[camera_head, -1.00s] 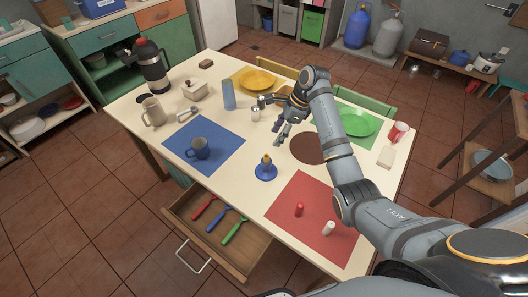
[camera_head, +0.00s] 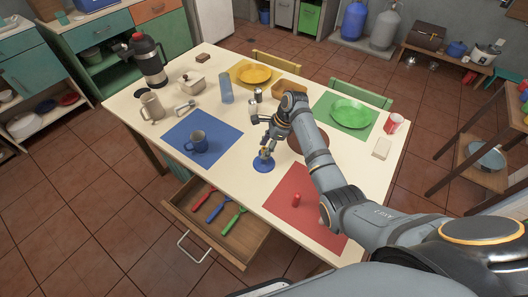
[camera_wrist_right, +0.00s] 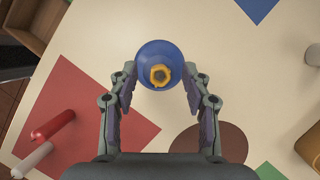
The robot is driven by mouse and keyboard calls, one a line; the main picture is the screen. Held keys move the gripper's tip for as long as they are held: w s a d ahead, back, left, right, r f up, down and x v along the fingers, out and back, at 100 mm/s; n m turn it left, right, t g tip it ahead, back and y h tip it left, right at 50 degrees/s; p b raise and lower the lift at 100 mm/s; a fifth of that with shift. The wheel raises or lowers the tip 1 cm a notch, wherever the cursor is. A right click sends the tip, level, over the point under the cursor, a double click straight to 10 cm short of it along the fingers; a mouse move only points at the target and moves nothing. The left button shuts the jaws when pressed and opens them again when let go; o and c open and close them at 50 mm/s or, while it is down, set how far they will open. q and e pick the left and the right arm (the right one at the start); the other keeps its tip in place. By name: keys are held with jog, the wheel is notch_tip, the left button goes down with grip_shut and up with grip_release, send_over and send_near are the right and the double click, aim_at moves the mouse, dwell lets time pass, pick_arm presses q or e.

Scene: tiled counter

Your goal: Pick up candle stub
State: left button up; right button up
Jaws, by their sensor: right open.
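What looks like the candle stub, a short yellow piece (camera_head: 266,153), stands upright on a round blue holder (camera_head: 263,165) near the table's front edge. In the wrist view the yellow stub (camera_wrist_right: 160,76) is seen from above on its blue holder (camera_wrist_right: 158,50). My right gripper (camera_head: 266,146) is open, over and around the stub. In the wrist view its fingers (camera_wrist_right: 160,80) are spread on both sides of it, with gaps to the stub. My left gripper is not in view.
A red mat (camera_head: 290,183) with a red cylinder (camera_head: 295,200) lies to the right; a white cylinder (camera_wrist_right: 32,161) shows in the wrist view. An open drawer (camera_head: 250,247) juts out in front.

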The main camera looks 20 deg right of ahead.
jog(key=c, duration=1)
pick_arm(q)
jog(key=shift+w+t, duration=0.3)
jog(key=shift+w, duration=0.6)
pick_arm(e)
jog(key=shift+r, duration=0.15)
jog(key=shift+r, duration=0.3)
notch_tip(320, 180, up, 3)
jog(key=shift+f+b, duration=0.2)
jog(key=shift+b, duration=0.15)
pick_arm(q)
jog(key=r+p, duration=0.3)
jog(key=p, duration=0.1)
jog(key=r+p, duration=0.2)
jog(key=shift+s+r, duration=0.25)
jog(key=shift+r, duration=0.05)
pick_arm(e)
jog(key=s+r, duration=0.3)
jog(key=s, duration=0.1)
jog(key=s+a+r, duration=0.1)
jog(key=s+r, duration=0.2)
jog(key=s, duration=0.2)
jog(key=s+a+r, duration=0.1)
jog(key=s+r, duration=0.2)
jog(key=s, duration=0.2)
jog(key=shift+a+r, duration=0.15)
jog(key=shift+r, duration=0.15)
